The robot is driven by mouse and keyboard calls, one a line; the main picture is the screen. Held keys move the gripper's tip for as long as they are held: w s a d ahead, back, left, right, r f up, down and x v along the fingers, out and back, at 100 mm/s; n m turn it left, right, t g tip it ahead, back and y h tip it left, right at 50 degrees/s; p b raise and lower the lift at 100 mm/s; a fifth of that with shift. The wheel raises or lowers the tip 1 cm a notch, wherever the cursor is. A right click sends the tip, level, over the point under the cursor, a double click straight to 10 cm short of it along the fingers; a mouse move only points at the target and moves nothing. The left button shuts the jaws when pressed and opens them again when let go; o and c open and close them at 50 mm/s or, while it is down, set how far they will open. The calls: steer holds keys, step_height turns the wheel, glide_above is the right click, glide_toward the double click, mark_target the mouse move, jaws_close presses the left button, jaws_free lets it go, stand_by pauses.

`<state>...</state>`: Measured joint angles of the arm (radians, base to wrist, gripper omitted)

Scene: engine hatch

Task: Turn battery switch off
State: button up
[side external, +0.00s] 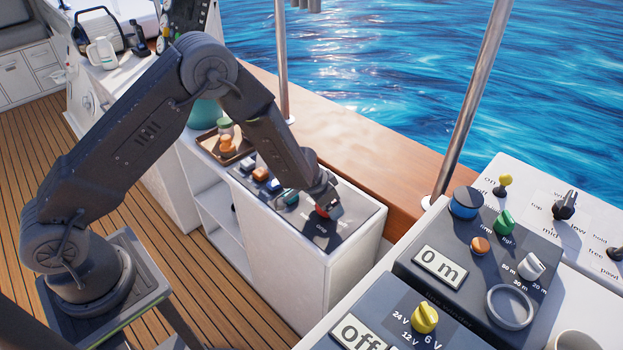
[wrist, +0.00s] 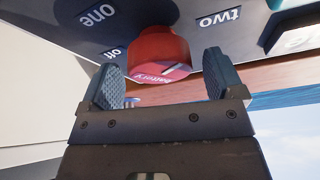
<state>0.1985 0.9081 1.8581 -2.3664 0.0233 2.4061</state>
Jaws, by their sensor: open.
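The battery switch is a red round knob (wrist: 160,50) with "battery" lettered on its face and a pale pointer line. In the wrist view it sits on a dark panel (wrist: 60,20) marked "one", "two" and "off". My gripper (wrist: 162,75) is open, with one finger on each side of the knob. Whether the fingers touch it I cannot tell. In the side view my gripper (side external: 326,205) is down over the near right end of the dark panel, where some of the red knob (side external: 322,212) shows. The pointer's exact setting is not clear.
Blue, orange and teal knobs (side external: 262,174) stand along the same panel, left of my gripper. A tray (side external: 232,150) with small items lies behind them. A console (side external: 470,260) with several knobs fills the near right. A metal post (side external: 470,110) rises behind.

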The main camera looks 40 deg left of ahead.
steer(key=shift+m+h, duration=0.3)
steer(key=shift+m, duration=0.3)
steer(key=m, duration=0.2)
steer(key=m+h, duration=0.1)
steer(key=m, duration=0.1)
steer(key=shift+a+m+g+h, duration=0.15)
steer(key=shift+m+g+h, duration=0.15)
steer(key=shift+m+g, duration=0.1)
steer(key=v, duration=1.4)
steer(key=s+d+r+n, duration=0.3)
steer(key=s+r, duration=0.7)
steer(key=r, duration=0.5)
steer(key=shift+s+d+t, duration=0.25)
steer(key=shift+t, duration=0.05)
steer(key=w+f+m+g+y, duration=0.3)
steer(key=w+f+m+g, duration=0.1)
steer(key=w+f+m, duration=1.15)
steer(key=shift+n, duration=0.25)
steer(key=f, duration=1.3)
steer(key=shift+s+d+f, duration=0.1)
steer(key=shift+s+d, duration=0.25)
